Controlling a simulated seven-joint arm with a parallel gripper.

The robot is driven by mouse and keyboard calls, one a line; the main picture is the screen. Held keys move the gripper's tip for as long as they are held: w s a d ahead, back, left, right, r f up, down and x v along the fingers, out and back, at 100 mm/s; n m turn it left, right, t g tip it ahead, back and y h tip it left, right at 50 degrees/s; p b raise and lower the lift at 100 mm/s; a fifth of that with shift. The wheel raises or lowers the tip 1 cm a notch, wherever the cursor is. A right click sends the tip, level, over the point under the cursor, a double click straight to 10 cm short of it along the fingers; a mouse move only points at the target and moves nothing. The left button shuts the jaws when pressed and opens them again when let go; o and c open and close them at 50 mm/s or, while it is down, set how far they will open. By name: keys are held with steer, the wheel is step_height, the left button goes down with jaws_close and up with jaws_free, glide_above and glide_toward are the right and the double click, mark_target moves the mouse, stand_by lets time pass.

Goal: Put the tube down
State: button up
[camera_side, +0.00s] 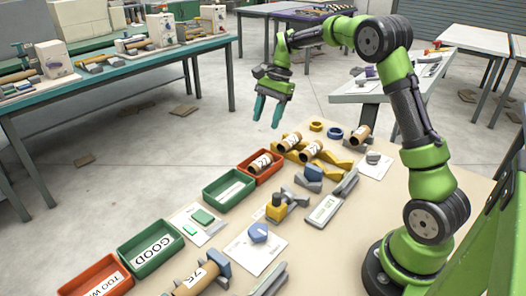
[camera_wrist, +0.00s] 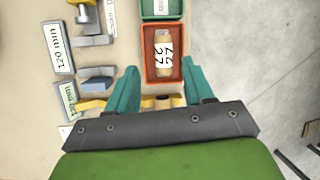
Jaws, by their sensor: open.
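A brown cardboard tube (camera_side: 261,163) with a white number label lies in a red tray (camera_side: 252,178). The wrist view shows the same tube (camera_wrist: 164,62) lying lengthwise in the red tray (camera_wrist: 148,50), apart from the fingers. My gripper (camera_side: 267,122) is up in the air above the far end of the table, its teal fingers apart and nothing between them. In the wrist view my gripper (camera_wrist: 158,68) has one finger on each side of the tray's image.
A green tray (camera_side: 229,187) adjoins on the near side, and a green GOOD tray (camera_side: 152,247) stands farther forward. Grey gauges and clamps (camera_side: 322,210) fill the table's middle.

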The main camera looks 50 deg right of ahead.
steer(key=s+a+r+n+t, duration=0.2)
steer(key=s+a+r+n, duration=0.1)
steer(key=s+a+r, duration=0.25)
steer(key=s+a+r+n+t+h, duration=0.1)
steer(key=s+a+n, duration=0.3)
steer(key=s, duration=0.4)
steer(key=s+a+n+t+h, duration=0.1)
steer(key=s+a+n+t, duration=0.2)
steer(key=s, duration=0.6)
steer(key=shift+s+a+r+n+t, duration=0.2)
steer(key=shift+a+r+n+t, duration=0.15)
steer(key=shift+a+n, duration=0.9)
